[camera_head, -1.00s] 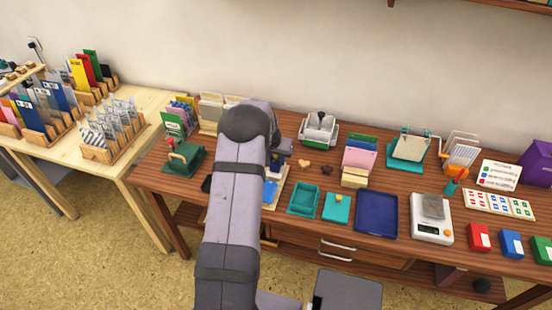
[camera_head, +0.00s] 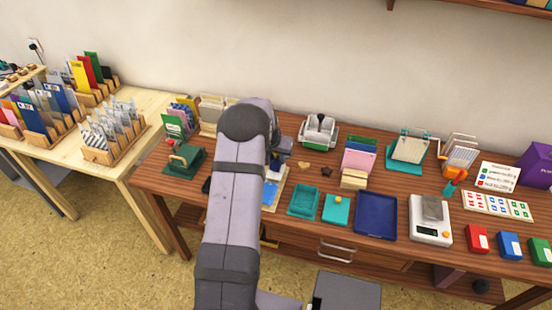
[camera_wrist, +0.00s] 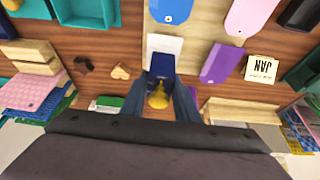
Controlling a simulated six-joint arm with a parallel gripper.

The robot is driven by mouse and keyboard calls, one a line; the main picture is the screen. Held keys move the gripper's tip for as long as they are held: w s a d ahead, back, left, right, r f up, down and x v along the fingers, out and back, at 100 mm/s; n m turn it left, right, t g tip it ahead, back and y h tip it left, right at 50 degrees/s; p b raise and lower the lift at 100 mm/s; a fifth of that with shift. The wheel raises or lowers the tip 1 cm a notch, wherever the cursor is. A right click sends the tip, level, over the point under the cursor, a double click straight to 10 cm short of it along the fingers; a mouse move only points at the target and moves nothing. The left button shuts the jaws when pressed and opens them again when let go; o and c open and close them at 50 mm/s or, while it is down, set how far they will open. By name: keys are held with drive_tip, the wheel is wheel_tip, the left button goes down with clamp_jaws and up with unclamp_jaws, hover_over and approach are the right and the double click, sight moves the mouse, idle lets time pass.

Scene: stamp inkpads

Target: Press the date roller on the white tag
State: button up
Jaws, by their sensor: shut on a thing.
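The date roller (camera_wrist: 161,69) looks like a dark blue block with a yellow knob in the wrist view. My gripper (camera_wrist: 162,92) is shut on it, with one finger on each side. The white tag (camera_wrist: 165,44) lies on a light wooden board, just beyond the block, which overlaps the tag's near end. I cannot tell whether the roller touches the tag. In the head view, my arm hides the roller and most of the gripper.
Blue (camera_wrist: 171,9), pink (camera_wrist: 249,16) and purple (camera_wrist: 221,63) tags lie close by. A card reading JAN (camera_wrist: 262,69) is at the right. Teal tray (camera_head: 303,201), blue tray (camera_head: 376,215) and scale (camera_head: 429,220) stand right of my arm in the head view.

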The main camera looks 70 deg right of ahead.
drive_tip(key=shift+r+p, duration=1.35)
drive_tip(key=shift+r, duration=1.3)
